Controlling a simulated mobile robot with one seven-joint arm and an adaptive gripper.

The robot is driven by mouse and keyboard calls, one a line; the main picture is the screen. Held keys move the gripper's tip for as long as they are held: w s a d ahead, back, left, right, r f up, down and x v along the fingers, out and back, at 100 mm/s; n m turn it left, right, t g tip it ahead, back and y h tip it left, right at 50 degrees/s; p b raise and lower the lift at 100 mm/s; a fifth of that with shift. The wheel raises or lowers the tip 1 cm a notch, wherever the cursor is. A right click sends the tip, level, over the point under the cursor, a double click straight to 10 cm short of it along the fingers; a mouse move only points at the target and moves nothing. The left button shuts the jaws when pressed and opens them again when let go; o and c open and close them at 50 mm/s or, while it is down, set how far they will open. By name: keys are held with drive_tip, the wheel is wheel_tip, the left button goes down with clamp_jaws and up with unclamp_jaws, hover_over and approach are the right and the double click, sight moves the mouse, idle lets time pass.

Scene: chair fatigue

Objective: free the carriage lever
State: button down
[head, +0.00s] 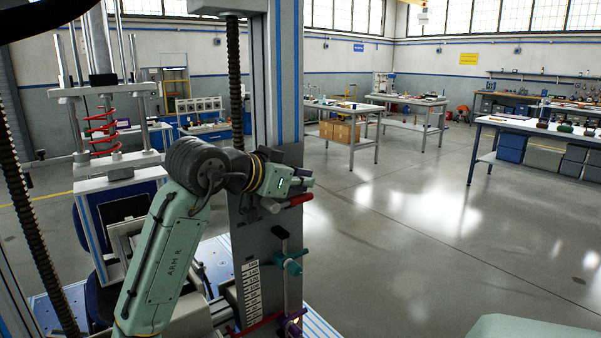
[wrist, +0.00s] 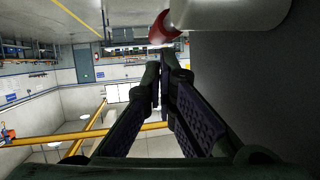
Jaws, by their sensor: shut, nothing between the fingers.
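My gripper (head: 303,180) is at the upright grey carriage plate (head: 244,225), its fingers shut and empty. In the wrist view the two dark fingers (wrist: 160,82) meet at the tips. A lever with a red grip (head: 300,199) sticks out from the plate just below my gripper; I take it for the carriage lever. The wrist view shows a red end on a pale cylinder (wrist: 222,12), just beyond the fingertips; whether they touch it I cannot tell. A teal handle (head: 289,262) and a purple knob (head: 292,328) sit lower on the same column.
A white number scale (head: 251,294) is on the plate's lower part. A dark threaded screw (head: 233,65) and a blue-edged column (head: 285,70) stand behind my arm. A spring rig (head: 103,130) stands at left. The floor at right is open, with workbenches beyond.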

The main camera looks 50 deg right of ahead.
drive_tip(key=shift+f, duration=0.2)
idle(0.3)
wheel_tip(320, 180, up, 14)
drive_tip(key=s+b, duration=0.1)
drive_tip(key=s, duration=0.1)
drive_tip(key=shift+s+a+b, duration=0.25)
drive_tip(key=shift+s+b, duration=0.1)
drive_tip(key=shift+b, duration=0.05)
drive_tip(key=shift+s, duration=0.1)
idle(0.4)
